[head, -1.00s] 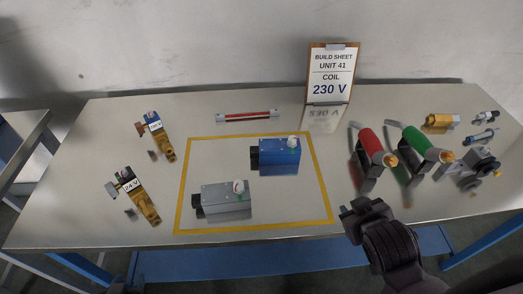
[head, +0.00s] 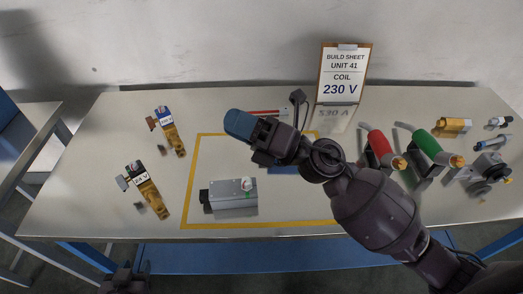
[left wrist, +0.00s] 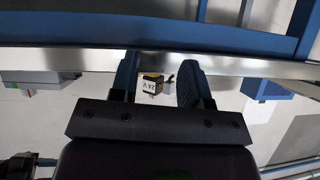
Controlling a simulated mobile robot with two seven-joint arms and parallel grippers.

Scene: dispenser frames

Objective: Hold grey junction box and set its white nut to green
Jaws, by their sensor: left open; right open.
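The grey junction box (head: 228,199) lies in the front part of the yellow-outlined area in the head view, with a black end at its left. Its white nut (head: 247,184) is on top near the right end, with a small green mark beside it; the nut's exact setting is too small to tell. My right gripper (head: 250,138) is open above the table, behind the grey box in the picture and apart from it. My left gripper (head: 125,279) is at the bottom edge, in front of the table. In the left wrist view its fingers (left wrist: 158,88) are apart with nothing held.
The blue box (head: 284,170) is mostly hidden behind my right arm. The 24 V valve (head: 148,192) and another valve (head: 170,133) lie at left. Red (head: 379,146) and green (head: 428,146) handled tools stand at right. The build sheet (head: 343,75) reads 230 V.

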